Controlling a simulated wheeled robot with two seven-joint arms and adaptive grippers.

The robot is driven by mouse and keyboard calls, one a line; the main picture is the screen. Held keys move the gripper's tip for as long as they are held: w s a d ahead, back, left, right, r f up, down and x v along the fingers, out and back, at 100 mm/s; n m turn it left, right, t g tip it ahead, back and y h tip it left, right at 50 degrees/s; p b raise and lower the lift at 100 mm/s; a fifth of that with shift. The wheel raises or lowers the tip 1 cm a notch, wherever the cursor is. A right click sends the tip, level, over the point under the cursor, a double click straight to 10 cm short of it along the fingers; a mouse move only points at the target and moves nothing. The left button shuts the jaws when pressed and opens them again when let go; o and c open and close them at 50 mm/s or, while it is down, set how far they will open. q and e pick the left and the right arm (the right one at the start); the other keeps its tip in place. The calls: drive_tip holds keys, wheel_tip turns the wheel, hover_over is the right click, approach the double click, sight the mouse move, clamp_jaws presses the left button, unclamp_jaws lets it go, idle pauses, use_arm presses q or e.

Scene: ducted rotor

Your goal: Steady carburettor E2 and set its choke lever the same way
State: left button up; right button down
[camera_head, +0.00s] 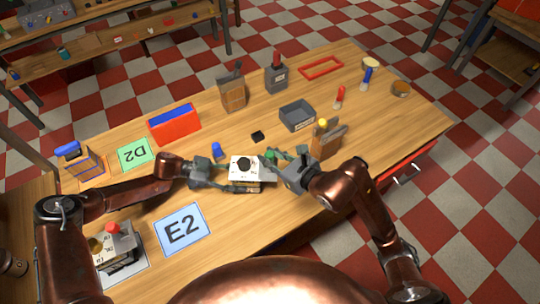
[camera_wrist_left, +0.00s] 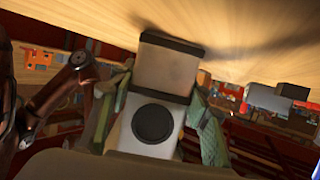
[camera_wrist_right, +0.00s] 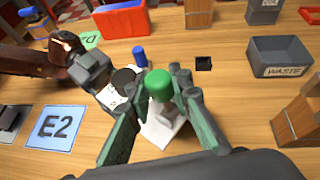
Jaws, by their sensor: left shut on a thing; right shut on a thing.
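A pale carburettor (camera_head: 246,172) with a round black top stands mid-table, to the right of the blue E2 card (camera_head: 182,229); I cannot read a label on it. My left gripper (camera_head: 236,187) is shut on its body from the left. In the left wrist view the body with its black disc (camera_wrist_left: 153,123) sits between the fingers. My right gripper (camera_head: 276,160) comes from the right and is shut on the green-knobbed choke lever. The green knob (camera_wrist_right: 159,85) shows between the right fingertips in the right wrist view; the lever below is partly hidden.
Another unit (camera_head: 118,247) with a red knob stands at the near left. A green D2 card (camera_head: 134,155), a red bin (camera_head: 173,126) and a grey waste bin (camera_head: 297,116) lie behind. A wooden block (camera_head: 326,142) stands close by my right wrist. Free wood surrounds the E2 card.

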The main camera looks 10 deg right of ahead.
sight(270, 154)
drive_tip(key=shift+f, duration=0.15)
drive_tip(key=c, duration=1.7)
unclamp_jaws()
wheel_tip(270, 154, up, 10)
drive_tip(key=shift+r, duration=0.1)
use_arm(q)
drive_tip(key=o, duration=1.2)
drive_tip(key=shift+c, duration=0.2)
